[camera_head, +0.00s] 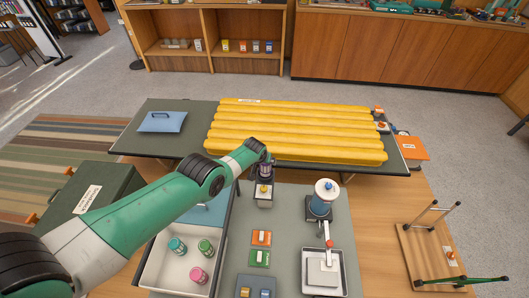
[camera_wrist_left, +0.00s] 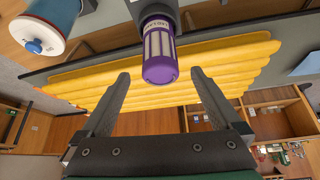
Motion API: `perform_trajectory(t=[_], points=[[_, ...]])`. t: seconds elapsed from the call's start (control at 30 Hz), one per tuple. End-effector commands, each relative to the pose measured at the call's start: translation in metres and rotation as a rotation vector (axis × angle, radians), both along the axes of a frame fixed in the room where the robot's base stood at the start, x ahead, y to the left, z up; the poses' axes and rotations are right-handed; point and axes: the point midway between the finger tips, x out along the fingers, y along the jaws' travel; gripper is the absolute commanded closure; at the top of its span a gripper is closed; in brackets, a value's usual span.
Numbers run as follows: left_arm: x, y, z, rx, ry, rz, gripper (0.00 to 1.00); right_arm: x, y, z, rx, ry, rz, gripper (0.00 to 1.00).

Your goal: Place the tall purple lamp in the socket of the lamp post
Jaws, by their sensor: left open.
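The purple lamp (camera_wrist_left: 159,55), with pale panels, stands with its lower end at a dark grey holder (camera_wrist_left: 152,14), which looks like the lamp post's socket. How deep it sits cannot be told. In the head view the lamp (camera_head: 264,170) is small and partly hidden under my wrist. My left gripper (camera_wrist_left: 158,75) is open, one finger on each side of the lamp's free end, with gaps visible and no contact seen. In the head view the left gripper (camera_head: 265,160) is at the lamp. My right gripper is not in view.
A white bin (camera_head: 150,270) holds several small jars. Orange and green blocks (camera_head: 261,238) lie in front.

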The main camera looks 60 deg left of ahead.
Motion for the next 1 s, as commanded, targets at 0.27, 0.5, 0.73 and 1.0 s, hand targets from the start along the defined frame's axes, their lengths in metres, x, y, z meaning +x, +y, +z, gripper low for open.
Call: perform_trajectory(t=[0.27,0.5,0.73,1.0], points=[[-0.007,-0.007,0.019,0.000,0.002,0.000,0.02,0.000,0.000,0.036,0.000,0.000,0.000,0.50],[-0.007,-0.008,0.016,0.000,0.000,-0.001,0.02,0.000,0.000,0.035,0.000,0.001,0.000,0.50],[0.006,-0.008,0.027,0.017,-0.026,-0.014,0.02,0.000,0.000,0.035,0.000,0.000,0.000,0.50],[0.146,-0.052,0.208,0.241,-0.426,-0.218,0.02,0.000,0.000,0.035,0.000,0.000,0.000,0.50]])
